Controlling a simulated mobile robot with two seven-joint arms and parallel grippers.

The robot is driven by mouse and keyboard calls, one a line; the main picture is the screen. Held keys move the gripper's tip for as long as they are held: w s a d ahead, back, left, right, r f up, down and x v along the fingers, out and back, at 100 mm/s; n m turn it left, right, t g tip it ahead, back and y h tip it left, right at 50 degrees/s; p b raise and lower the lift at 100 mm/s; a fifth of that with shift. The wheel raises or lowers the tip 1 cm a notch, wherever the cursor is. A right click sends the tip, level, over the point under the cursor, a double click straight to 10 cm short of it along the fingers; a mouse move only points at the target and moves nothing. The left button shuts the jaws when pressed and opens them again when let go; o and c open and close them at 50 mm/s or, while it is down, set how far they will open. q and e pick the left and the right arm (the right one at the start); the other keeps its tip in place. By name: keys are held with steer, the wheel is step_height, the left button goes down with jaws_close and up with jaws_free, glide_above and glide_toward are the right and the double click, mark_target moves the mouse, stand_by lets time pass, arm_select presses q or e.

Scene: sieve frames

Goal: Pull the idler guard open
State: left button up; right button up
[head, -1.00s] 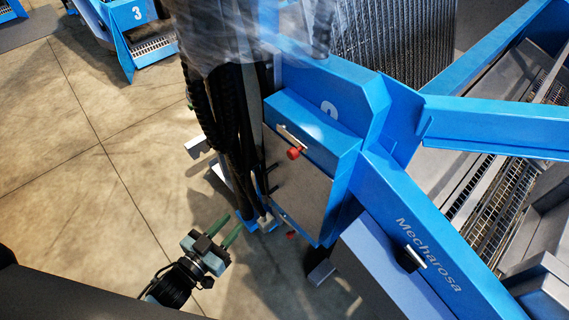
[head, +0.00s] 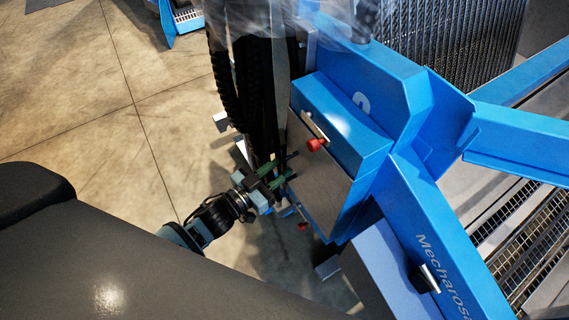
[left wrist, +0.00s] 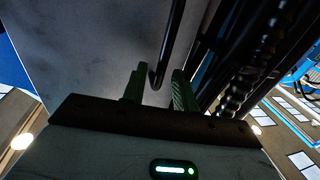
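The idler guard (head: 322,192) is a grey panel below a blue housing on the machine in the head view. Its grey face also fills the upper left of the left wrist view (left wrist: 95,50). My left gripper (head: 287,168) is at the guard's left edge, fingers pointing right. In the left wrist view its two green fingers (left wrist: 157,88) are apart, and the lower end of a black bar handle (left wrist: 168,50) shows between them. I cannot tell whether either finger touches the bar. My right gripper is not in view.
Red-knobbed latches sit at the guard's top (head: 316,144) and bottom (head: 303,226). Black corrugated hoses (head: 255,95) hang just left of the guard. A blue beam (head: 430,240) slopes down on the right. Bare concrete floor (head: 90,110) lies to the left.

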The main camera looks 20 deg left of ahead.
arm_select(q)
steer(key=shift+x, duration=1.25)
jaws_close()
